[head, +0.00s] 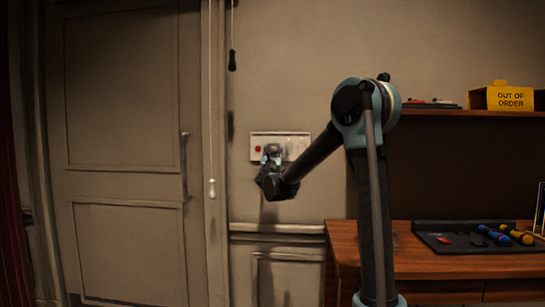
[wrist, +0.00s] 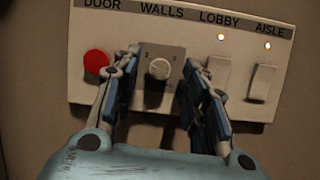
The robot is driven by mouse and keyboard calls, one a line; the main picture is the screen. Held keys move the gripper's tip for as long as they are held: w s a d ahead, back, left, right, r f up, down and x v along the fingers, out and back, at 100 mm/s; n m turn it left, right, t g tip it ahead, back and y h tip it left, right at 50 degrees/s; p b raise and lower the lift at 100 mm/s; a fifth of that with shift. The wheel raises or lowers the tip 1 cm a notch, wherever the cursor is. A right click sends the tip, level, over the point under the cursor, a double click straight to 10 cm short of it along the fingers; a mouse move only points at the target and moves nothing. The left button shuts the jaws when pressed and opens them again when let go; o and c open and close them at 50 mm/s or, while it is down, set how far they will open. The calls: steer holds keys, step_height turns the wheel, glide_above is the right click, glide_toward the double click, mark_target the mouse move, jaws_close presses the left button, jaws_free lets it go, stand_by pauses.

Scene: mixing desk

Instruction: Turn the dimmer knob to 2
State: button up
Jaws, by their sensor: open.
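The dimmer knob (wrist: 159,69) is a pale round knob on a dark square plate under the label WALLS in the wrist view. Small numbers sit around it, too blurred to read surely, and I cannot tell its setting. It belongs to a pale wall panel (head: 294,141), which also shows in the wrist view (wrist: 85,37). My gripper (wrist: 162,72) is open, with one finger on each side of the knob. I cannot tell whether the fingers touch it. In the head view my gripper (head: 271,154) is in front of the panel's left part and hides the knob.
A red button (wrist: 96,63) under DOOR is close left of the knob. The LOBBY switch (wrist: 219,74) and AISLE switch (wrist: 263,83) are to the right, each with a lit lamp. Pull cords (head: 211,110) hang left of the panel. A wooden desk (head: 430,262) stands at right.

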steer(key=shift+c, duration=0.5)
jaws_close()
steer(key=shift+a+m+h, duration=0.15)
steer(key=shift+m+h, duration=1.25)
steer(key=shift+m, duration=1)
steer(key=shift+o, duration=0.5)
jaws_free()
steer(key=v, duration=1.2)
